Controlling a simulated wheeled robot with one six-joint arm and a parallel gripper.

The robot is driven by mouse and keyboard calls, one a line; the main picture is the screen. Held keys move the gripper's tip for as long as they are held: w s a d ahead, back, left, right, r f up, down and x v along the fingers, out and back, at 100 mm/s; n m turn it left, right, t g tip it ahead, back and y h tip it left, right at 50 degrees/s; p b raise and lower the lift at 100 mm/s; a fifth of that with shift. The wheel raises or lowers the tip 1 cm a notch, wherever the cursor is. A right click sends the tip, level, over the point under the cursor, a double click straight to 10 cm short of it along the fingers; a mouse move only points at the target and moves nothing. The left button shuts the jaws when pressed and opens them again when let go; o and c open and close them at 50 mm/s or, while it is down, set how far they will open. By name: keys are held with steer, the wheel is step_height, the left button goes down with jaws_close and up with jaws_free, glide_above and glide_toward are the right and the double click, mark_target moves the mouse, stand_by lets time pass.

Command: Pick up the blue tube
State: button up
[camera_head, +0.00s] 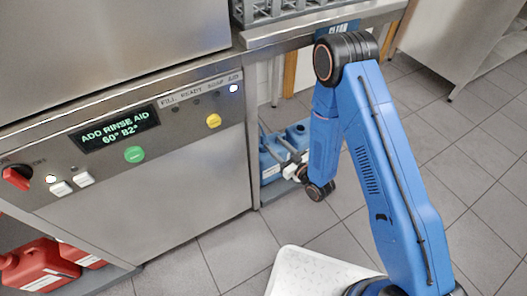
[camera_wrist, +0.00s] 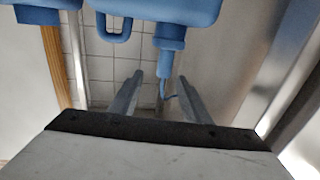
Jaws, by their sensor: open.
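The thin blue tube (camera_wrist: 163,88) hangs in the wrist view from a blue fitting (camera_wrist: 171,38) on a blue jug (camera_wrist: 140,10). Its lower end curves to the right. My gripper (camera_wrist: 159,77) is open, with one finger on each side of the tube in the picture. I cannot tell how far the tube is in depth from the fingers, and I see no clear contact. In the head view, blue jugs (camera_head: 297,133) stand low beside the machine. My arm partly hides them, and the tube cannot be made out there.
A steel dishwasher with a lit display (camera_head: 117,128) stands at the left, with red canisters (camera_head: 38,264) below it. A steel counter (camera_head: 300,30) runs above the jugs. A second blue container (camera_wrist: 48,12) is beside the jug. The tiled floor (camera_head: 235,253) has free room.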

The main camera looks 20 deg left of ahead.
mark_target(265, 138)
steer(key=shift+x, duration=1.1)
steer(key=shift+s+a+x, duration=0.1)
steer(key=shift+s+x, duration=0.1)
steer(key=shift+x, duration=1.15)
steer(key=shift+s+a+x, duration=0.1)
steer(key=shift+s+x, duration=0.05)
steer(key=shift+x, duration=1.15)
jaws_close()
